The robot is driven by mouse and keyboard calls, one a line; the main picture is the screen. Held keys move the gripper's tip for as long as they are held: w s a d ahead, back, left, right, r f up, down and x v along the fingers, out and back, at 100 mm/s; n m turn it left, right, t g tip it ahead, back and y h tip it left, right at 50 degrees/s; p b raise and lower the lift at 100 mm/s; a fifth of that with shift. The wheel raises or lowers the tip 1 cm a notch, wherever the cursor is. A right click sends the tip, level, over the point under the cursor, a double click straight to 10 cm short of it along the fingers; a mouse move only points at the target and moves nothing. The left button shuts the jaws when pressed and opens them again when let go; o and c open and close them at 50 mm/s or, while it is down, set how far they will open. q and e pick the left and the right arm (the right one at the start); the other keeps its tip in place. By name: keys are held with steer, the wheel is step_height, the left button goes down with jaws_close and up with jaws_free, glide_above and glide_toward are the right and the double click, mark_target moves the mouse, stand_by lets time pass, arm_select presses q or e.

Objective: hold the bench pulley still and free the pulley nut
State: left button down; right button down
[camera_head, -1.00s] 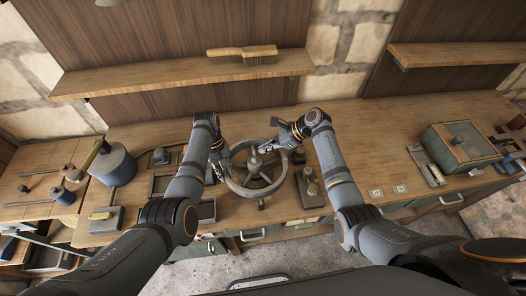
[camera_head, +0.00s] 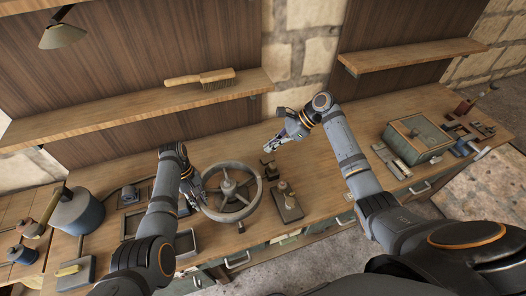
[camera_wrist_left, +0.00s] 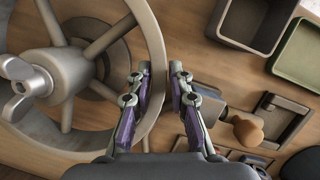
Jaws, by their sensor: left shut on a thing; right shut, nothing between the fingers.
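The bench pulley (camera_head: 257,193) is a large grey spoked wheel lying on the bench in the head view; its rim also shows in the wrist view (camera_wrist_left: 158,60). The pulley nut (camera_wrist_left: 22,86), a metal wing-shaped piece, sits at the hub in the wrist view. My left gripper (camera_head: 196,196) is at the wheel's left side, and in the wrist view its fingers (camera_wrist_left: 163,75) are shut around the rim. My right gripper (camera_head: 268,147) is shut and empty, above the bench behind and right of the pulley, apart from the nut.
A small post on a base (camera_head: 287,203) stands right of the pulley. A green-grey box (camera_head: 418,138) is further right. Open trays (camera_wrist_left: 225,30) lie left of the pulley in the head view, with a blue-grey pot (camera_head: 80,212) beyond.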

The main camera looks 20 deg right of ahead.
arm_select(q)
steer(key=shift+d, duration=0.15)
steer(key=c, duration=1.6)
jaws_free()
steer(key=o, duration=0.4)
arm_select(e)
steer(key=v, duration=0.8)
arm_select(q)
steer(key=shift+o, duration=0.2)
arm_select(e)
steer(key=shift+d, duration=0.15)
arm_select(q)
steer(key=shift+r, duration=0.2)
steer(key=p+v, duration=0.3)
steer(key=v, duration=0.1)
steer(key=shift+w+r, duration=0.1)
steer(key=shift+r, duration=0.1)
steer(key=shift+v, duration=1.05)
arm_select(e)
steer(key=shift+r, duration=1.35)
arm_select(q)
steer(key=shift+r, duration=0.1)
steer(key=v, duration=0.7)
